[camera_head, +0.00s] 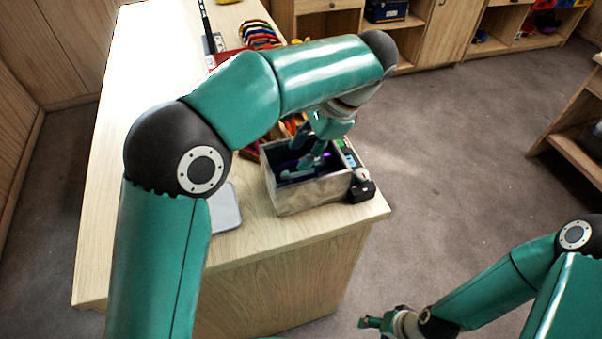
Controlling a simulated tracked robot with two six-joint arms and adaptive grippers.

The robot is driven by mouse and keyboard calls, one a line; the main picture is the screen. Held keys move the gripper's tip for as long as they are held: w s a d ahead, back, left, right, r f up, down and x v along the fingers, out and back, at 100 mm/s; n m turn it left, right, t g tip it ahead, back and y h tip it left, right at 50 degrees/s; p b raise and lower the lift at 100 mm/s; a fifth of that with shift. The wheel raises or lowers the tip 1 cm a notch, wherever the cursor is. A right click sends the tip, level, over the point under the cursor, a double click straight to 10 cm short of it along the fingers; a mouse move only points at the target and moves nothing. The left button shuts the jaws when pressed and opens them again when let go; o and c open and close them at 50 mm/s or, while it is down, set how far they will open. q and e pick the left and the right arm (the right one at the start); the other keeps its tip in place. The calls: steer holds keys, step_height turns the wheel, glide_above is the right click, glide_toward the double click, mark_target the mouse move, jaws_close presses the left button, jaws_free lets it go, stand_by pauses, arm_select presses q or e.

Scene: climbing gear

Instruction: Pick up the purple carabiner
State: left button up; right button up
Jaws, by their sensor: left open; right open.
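A grey box (309,195) with a dark inside stands near the corner of the wooden table. My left gripper (300,168) reaches down into the box, its fingers open. A small purple thing (326,156) shows inside the box beside the fingers; it may be the purple carabiner, but it is too small and too covered to be sure. I cannot tell whether the fingers touch it. My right gripper (368,322) is open and empty, low at the bottom of the view, away from the table.
A small black device (361,191) stands against the box's right side. A grey flat pad (225,207) lies left of the box, partly behind my arm. Coloured rope or slings (260,35) lie at the table's far end. Shelves (420,35) line the back; carpet is clear at right.

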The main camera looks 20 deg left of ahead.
mark_target(296, 162)
arm_select(q)
steer(key=shift+x, duration=2.7)
steer(key=shift+w+d, duration=0.2)
jaws_close()
